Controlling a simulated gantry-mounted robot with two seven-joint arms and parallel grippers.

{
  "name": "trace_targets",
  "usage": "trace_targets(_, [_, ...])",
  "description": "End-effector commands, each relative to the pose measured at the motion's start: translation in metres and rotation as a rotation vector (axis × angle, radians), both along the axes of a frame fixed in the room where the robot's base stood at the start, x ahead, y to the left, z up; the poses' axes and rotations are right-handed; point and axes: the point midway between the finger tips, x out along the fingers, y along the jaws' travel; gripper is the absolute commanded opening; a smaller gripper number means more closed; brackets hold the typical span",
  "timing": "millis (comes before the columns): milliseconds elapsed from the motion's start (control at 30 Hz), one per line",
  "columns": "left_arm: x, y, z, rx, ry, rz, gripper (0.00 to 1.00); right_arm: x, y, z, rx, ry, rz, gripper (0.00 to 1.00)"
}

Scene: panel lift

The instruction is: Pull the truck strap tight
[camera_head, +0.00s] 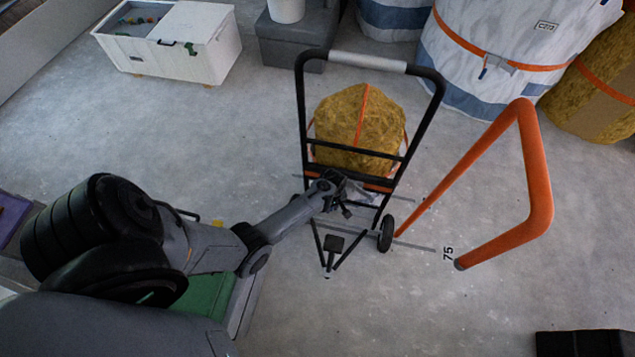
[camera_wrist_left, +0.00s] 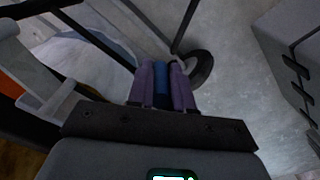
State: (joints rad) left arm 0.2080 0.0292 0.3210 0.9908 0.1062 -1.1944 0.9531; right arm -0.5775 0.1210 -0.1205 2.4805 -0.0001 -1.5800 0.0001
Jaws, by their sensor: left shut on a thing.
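The truck is a black hand truck (camera_head: 301,100) with a light grey grip bar, standing upright mid-picture in the head view. It carries a yellow-brown bundle (camera_head: 338,121), with an orange strap (camera_head: 362,105) running over it. My left gripper (camera_head: 345,190) is at the lower crossbar of the truck. In the left wrist view its purple fingers (camera_wrist_left: 163,86) are shut on a blue tab (camera_wrist_left: 162,84). A pale grey buckle-like part (camera_wrist_left: 38,98) is left of the fingers. The join between tab and strap is hidden. My right gripper is not in view.
An orange tube frame (camera_head: 537,165) stands close right of the truck. A truck wheel (camera_wrist_left: 203,66) is just beyond my fingers. Large wrapped rolls (camera_head: 460,70) and a white chest (camera_head: 190,55) are behind. The floor at front right is mostly clear.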

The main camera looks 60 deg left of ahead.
Motion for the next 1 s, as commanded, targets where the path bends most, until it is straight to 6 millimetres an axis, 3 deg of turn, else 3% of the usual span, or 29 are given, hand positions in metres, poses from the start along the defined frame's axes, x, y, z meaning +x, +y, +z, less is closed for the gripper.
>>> trace_targets(33, [-0.004,-0.016,0.01,-0.007,0.005,-0.012,0.0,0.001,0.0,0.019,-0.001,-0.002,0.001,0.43])
trace_targets(200, [-0.019,-0.032,0.007,-0.006,0.003,-0.015,0.0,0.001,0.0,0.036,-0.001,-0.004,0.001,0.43])
trace_targets(600, [-0.024,-0.037,0.002,-0.006,0.004,-0.015,0.0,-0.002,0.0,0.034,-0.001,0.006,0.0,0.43])
trace_targets(633, [-0.024,-0.037,0.002,-0.006,0.004,-0.015,0.23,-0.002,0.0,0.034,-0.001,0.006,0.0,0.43])
trace_targets(767, [-0.024,-0.036,0.002,-0.004,0.003,-0.014,0.43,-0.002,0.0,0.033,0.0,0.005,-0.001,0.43])
trace_targets(1000, [-0.024,-0.034,0.002,-0.003,0.002,-0.012,0.45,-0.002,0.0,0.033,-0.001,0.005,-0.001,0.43])
